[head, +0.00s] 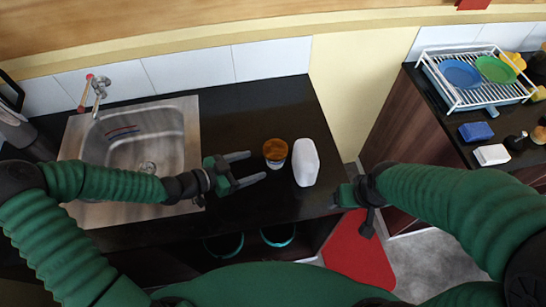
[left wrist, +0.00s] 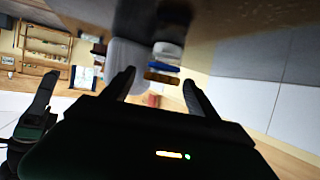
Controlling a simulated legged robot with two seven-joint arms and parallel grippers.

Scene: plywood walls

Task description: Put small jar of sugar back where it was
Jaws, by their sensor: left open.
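A small jar (head: 276,150) with an orange-brown top and pale lower part stands on the black counter (head: 255,110). I take it for the sugar jar, but its contents are not clear. My left gripper (head: 256,167) is open just left of the jar, its fingers pointing towards it, with a gap between them. The left wrist view shows the two spread fingers (left wrist: 158,92), with no clear sign of anything held. My right gripper (head: 352,194) is by the counter's right end; its jaws are unclear.
A white container (head: 306,163) stands close to the jar's right. A steel sink (head: 150,140) with a tap is on the left. Past a floor gap with a red object (head: 357,250), another counter holds a dish rack (head: 478,78), a blue sponge-like block (head: 476,131) and small items.

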